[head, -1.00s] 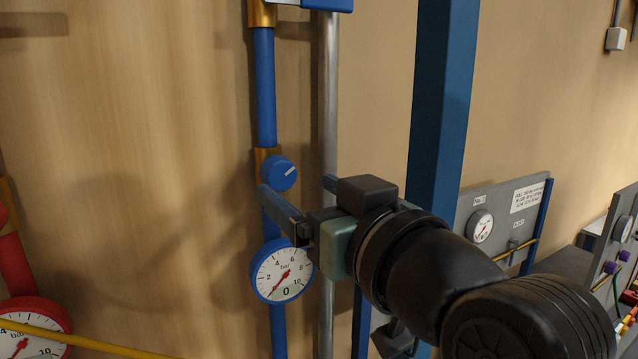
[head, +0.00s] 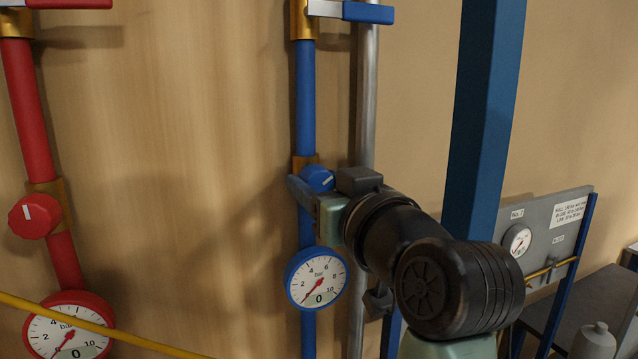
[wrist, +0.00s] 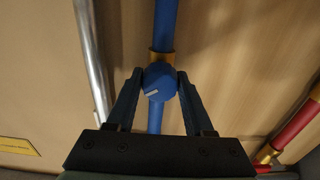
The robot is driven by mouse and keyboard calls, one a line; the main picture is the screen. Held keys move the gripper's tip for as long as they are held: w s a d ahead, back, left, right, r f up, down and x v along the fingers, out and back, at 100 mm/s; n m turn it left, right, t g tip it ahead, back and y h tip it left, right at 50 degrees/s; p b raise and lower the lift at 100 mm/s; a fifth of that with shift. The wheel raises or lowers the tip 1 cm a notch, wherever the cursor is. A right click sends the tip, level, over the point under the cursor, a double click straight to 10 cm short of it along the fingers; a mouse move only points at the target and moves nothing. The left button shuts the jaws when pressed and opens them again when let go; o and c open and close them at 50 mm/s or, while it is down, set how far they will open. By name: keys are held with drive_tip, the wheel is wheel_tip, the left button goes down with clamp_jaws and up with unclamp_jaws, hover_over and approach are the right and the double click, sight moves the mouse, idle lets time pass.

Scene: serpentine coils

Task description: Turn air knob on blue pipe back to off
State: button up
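The blue pipe (head: 305,120) runs down the wall, with a round blue knob (head: 318,178) below a brass fitting. In the wrist view the knob (wrist: 160,80) is between the tips of my gripper (wrist: 161,74), one finger on each side. The fingers are apart; I cannot tell whether they touch the knob. In the head view my gripper (head: 308,190) partly covers the knob. A blue-rimmed gauge (head: 316,279) below it reads 0, its needle at the lower left.
A grey metal pipe (head: 366,100) runs close to the right of the blue pipe, and a blue post (head: 483,120) stands further right. A red pipe (head: 28,110) with a red knob (head: 35,216) and red gauge (head: 68,330) is left. A yellow bar (head: 120,334) crosses low left.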

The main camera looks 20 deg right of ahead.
clamp_jaws()
drive_tip(key=shift+f+n+b, duration=0.15)
drive_tip(key=shift+n+b, duration=0.35)
drive_tip(key=shift+n, duration=1.1)
drive_tip(key=shift+b, duration=0.3)
drive_tip(key=shift+n+b, duration=0.7)
drive_tip(key=shift+n, duration=0.9)
